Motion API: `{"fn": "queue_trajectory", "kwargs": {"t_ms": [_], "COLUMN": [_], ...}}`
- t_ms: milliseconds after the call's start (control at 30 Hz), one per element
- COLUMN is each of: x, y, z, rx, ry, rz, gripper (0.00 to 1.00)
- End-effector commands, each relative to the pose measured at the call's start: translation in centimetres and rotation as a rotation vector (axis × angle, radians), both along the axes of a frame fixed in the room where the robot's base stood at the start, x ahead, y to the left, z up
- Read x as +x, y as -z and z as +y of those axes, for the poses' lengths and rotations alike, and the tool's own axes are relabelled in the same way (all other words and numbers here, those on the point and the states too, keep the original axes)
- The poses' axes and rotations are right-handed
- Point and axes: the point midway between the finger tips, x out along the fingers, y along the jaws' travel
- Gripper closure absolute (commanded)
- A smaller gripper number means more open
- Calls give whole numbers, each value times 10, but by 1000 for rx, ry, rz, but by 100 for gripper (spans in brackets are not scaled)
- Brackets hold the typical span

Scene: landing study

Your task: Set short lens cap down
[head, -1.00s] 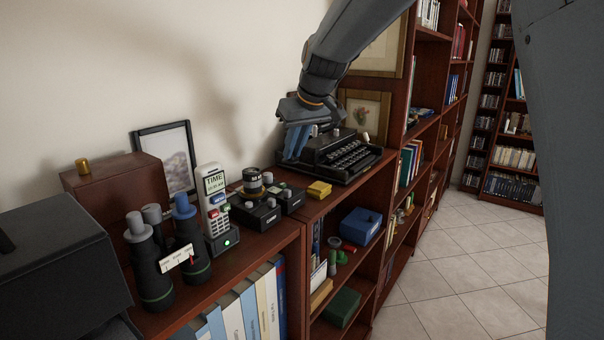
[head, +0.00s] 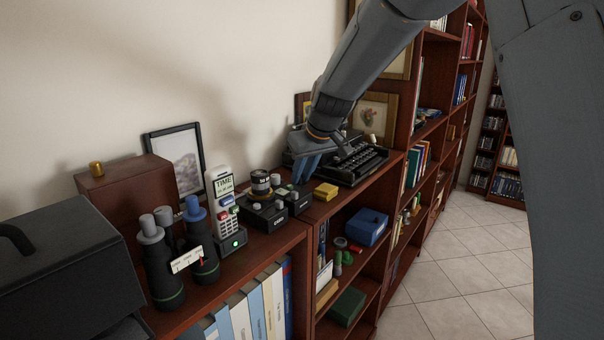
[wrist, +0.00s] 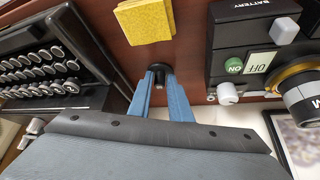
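My gripper (head: 304,178) is low over the shelf top, between the typewriter (head: 350,160) and the black boxes with knobs (head: 267,216). In the wrist view its blue fingers (wrist: 162,82) close in on a small dark round piece, which looks like the short lens cap (wrist: 159,68). The cap is at the fingertips, above or at the brown shelf top (wrist: 195,50); I cannot tell whether it touches the wood. In the head view the cap is too small and hidden to make out.
A yellow block (head: 326,191) lies just in front of the fingers; it also shows in the wrist view (wrist: 146,20). Bare wood shows around the fingertips, between the typewriter and the boxes.

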Motion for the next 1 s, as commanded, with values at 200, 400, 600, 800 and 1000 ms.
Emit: {"fn": "queue_trajectory", "kwargs": {"t_ms": [200,400,600,800,1000], "x": [0,0,-8,-26,-41], "y": [-1,-3,-23,-58,-90], "z": [0,0,-5,-16,-25], "rx": [0,0,1,1,0], "ry": [0,0,1,0,0], "rz": [0,0,-4,-4,-3], "gripper": [69,69,69,69,69]}}
